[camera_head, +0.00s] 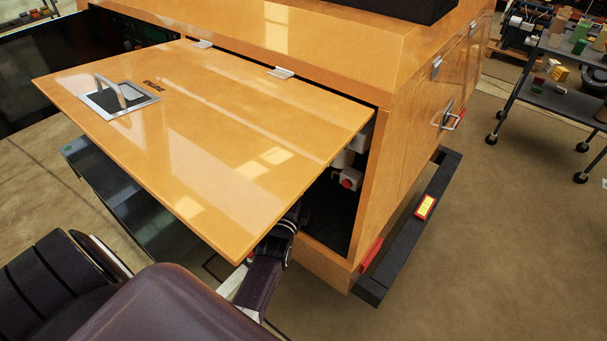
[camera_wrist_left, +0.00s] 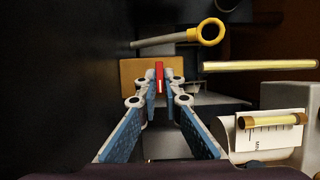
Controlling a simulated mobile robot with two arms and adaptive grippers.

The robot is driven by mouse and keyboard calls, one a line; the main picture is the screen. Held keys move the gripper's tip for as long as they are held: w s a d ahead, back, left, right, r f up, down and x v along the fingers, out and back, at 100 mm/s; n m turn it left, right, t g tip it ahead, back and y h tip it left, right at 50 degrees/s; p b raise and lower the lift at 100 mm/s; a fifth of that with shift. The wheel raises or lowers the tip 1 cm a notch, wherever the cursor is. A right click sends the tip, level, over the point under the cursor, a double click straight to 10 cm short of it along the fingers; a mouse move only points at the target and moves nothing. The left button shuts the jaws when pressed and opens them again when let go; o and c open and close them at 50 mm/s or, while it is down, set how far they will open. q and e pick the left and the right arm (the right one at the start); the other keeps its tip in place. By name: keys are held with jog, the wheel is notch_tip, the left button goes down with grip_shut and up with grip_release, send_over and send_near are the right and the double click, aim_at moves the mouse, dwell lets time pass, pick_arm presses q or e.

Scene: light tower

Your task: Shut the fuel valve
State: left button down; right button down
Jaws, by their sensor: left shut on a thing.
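In the left wrist view a small upright red handle (camera_wrist_left: 160,74), likely the fuel valve lever, stands in front of a tan block (camera_wrist_left: 136,71). My left gripper (camera_wrist_left: 160,92) has its fingertips closed together around the lower part of this red handle. The valve body under the handle is hidden by the fingers. In the head view the raised orange panel covers the left gripper; only a dark part of an arm shows below its near edge. My right gripper is in neither view.
The orange panel (camera_head: 240,130) is open on its hinges over the compartment. Inside are a yellow ring-ended rod (camera_wrist_left: 208,33), a yellow bar (camera_wrist_left: 258,66) and a white labelled part (camera_wrist_left: 270,139). A dark wall is close left of the fingers. A cart (camera_head: 560,98) stands at upper right.

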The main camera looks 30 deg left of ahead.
pick_arm(q)
jog(key=shift+r, duration=0.15)
jog(key=shift+r+n+g+p, duration=0.3)
jog(key=shift+n+p, duration=0.3)
jog(key=shift+p, duration=0.4)
jog(key=n+p, duration=0.1)
jog(key=p, duration=0.1)
jog(key=n+g+h+p, duration=0.1)
jog(key=n+p, duration=0.2)
jog(key=shift+a+r+g+h+p, duration=0.15)
jog(key=shift+r+g+h+p, duration=0.1)
jog(key=shift+g+h+p, duration=0.1)
jog(key=n+h+p, duration=0.1)
jog(key=n+p, duration=0.1)
jog(key=shift+a+n+g, duration=0.15)
jog(key=shift+n+g, duration=0.1)
jog(key=shift+n, duration=0.15)
jog(key=shift+w+n+h+p, duration=0.1)
jog(key=shift+n+h+p, duration=0.45)
jog(key=shift+n, duration=0.15)
jog(key=shift+a+f+n+g+h, duration=0.1)
jog(key=shift+n+g+h, duration=0.25)
jog(key=shift+n, duration=0.25)
jog(key=shift+a+f+n+h+b, duration=0.1)
jog(key=shift+n+h+b, duration=0.45)
jog(key=shift+n, duration=0.15)
jog(key=shift+n+h+b, duration=0.5)
jog(key=shift+n+b, duration=0.05)
jog(key=shift+n, duration=0.15)
